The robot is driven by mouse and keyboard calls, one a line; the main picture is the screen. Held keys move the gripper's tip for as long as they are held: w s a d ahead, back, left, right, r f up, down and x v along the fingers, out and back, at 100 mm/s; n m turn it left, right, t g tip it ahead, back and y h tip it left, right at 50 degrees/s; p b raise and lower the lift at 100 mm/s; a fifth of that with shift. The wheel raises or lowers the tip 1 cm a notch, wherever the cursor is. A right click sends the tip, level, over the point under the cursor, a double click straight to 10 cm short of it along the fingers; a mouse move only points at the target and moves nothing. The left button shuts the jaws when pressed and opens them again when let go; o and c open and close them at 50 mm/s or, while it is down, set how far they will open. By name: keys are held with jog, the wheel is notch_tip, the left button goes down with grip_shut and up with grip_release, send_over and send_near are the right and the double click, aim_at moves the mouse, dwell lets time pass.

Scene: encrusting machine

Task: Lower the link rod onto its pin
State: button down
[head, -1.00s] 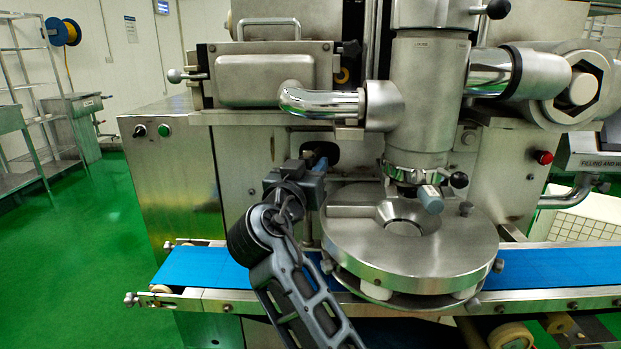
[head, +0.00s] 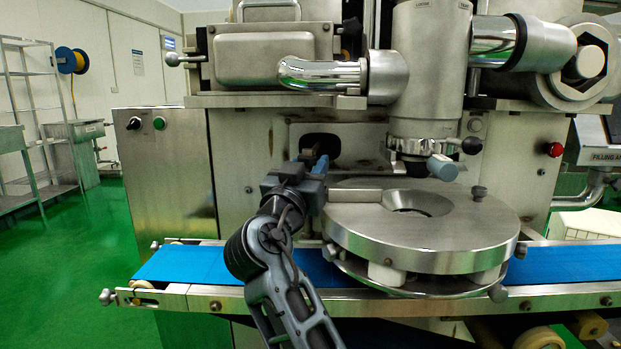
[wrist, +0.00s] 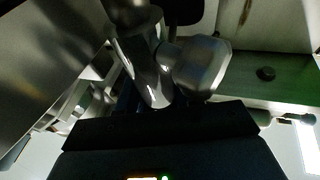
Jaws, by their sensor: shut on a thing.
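My gripper (head: 318,168) is at the left edge of the round metal turntable, just in front of a dark opening in the machine's front panel. It is shut on a metal piece, which I take to be the link rod. In the wrist view a shiny, rounded metal piece (wrist: 200,68) and a polished curved one (wrist: 145,70) stand just beyond the dark gripper body (wrist: 160,125). In the head view my gripper and wrist hide most of the held piece. I cannot make out the pin, nor whether the rod touches it.
The turntable (head: 420,240) is close on the right, under the filling nozzle (head: 425,150). The dark opening (head: 321,147) is right behind my gripper. The blue conveyor belt (head: 190,265) runs below. A chrome elbow pipe (head: 320,73) hangs above. Green floor is clear at left.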

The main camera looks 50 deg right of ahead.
jog(key=shift+f, duration=0.2)
jog(key=c, duration=0.8)
grip_release()
jog(key=shift+c, duration=0.2)
jog(key=shift+a, duration=0.1)
jog(key=v, duration=0.7)
jog(key=shift+a, duration=0.25)
jog(key=shift+s+a+f, duration=0.1)
